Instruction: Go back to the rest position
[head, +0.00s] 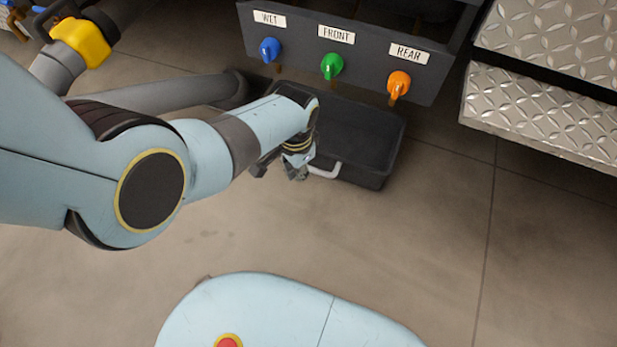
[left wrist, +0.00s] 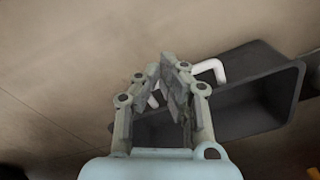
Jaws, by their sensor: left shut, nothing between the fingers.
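My left gripper (head: 297,174) is shut and empty, pointing down beside the black bin (head: 365,135) under the panel. The bin has a pale handle (head: 326,172) on its near side, just right of my fingertips in the head view. In the left wrist view my fingertips (left wrist: 168,64) are close together beside the handle (left wrist: 211,69), with the bin (left wrist: 235,112) behind them. I cannot tell whether fingers and handle touch. Part of the bin is hidden by my left arm in the head view. My right gripper is not in view.
A dark panel (head: 292,51) carries a blue (head: 270,48), a green (head: 332,65) and an orange knob (head: 398,83), labelled WET, FRONT and REAR. Metal tread steps (head: 545,115) stand at the right. A grey hose with a yellow fitting (head: 82,40) is upper left. The lower-right floor is clear.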

